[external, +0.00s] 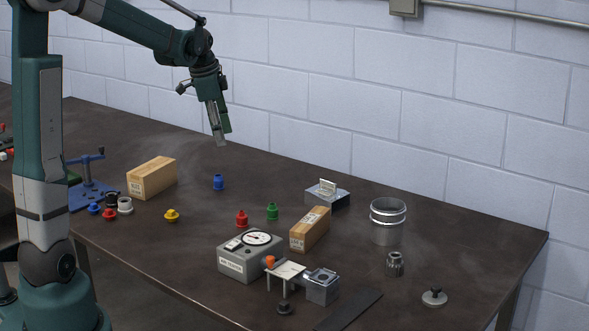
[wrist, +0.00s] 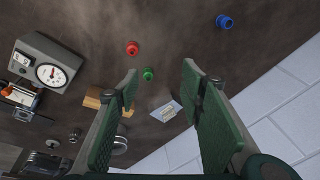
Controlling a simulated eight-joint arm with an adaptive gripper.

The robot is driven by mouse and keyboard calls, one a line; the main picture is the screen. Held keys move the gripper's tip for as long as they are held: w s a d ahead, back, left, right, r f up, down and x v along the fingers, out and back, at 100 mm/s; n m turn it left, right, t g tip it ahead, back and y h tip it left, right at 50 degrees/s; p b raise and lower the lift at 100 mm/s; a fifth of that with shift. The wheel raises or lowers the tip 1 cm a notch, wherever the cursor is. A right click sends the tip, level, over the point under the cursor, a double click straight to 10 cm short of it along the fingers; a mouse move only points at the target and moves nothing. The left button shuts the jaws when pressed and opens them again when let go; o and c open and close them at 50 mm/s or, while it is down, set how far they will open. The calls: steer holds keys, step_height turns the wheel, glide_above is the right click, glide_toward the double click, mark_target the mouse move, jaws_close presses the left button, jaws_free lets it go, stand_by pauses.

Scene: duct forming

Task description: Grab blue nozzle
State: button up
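A blue nozzle (external: 218,182) stands alone on the dark table, right of the left cardboard box. It also shows near the top right of the wrist view (wrist: 224,21). A second small blue piece (external: 94,208) sits at the left among other nozzles. My gripper (external: 218,138) hangs above the table, over and apart from the lone blue nozzle. In the wrist view its two green fingers (wrist: 160,78) are spread with nothing held between them. The blue nozzle lies outside the gap, beyond the right finger.
Red (external: 242,219), green (external: 272,211) and yellow (external: 172,216) nozzles stand nearby. A cardboard box (external: 151,179) and a blue stand (external: 92,192) are at the left. A grey gauge box (external: 249,258), second carton (external: 310,230) and metal can (external: 388,224) are at the right. Table around the blue nozzle is clear.

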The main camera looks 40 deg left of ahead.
steer(key=w+a+f+m+g+p, duration=0.1)
steer(key=w+a+f+m+p, duration=0.25)
steer(key=w+a+f, duration=0.55)
steer(key=m+g+h+p, duration=0.1)
steer(key=m+g, duration=0.1)
steer(key=m, duration=0.2)
glide_above(218, 179)
steer(key=a, duration=0.2)
steer(key=f, duration=0.8)
steer(key=shift+w+f, duration=0.35)
steer(key=shift+w+a+f+h, duration=0.1)
steer(key=shift+a+f+h, duration=0.2)
steer(key=shift+f, duration=0.1)
steer(key=shift+f, duration=0.1)
steer(key=shift+d+f, duration=0.2)
steer(key=shift+f, duration=0.95)
steer(key=shift+w+d+f, duration=0.1)
steer(key=shift+d+f, duration=0.15)
steer(key=shift+f, duration=1.05)
steer(key=shift+w+d+f, duration=0.1)
steer(key=shift+d+f, duration=0.1)
steer(key=shift+f, duration=1.1)
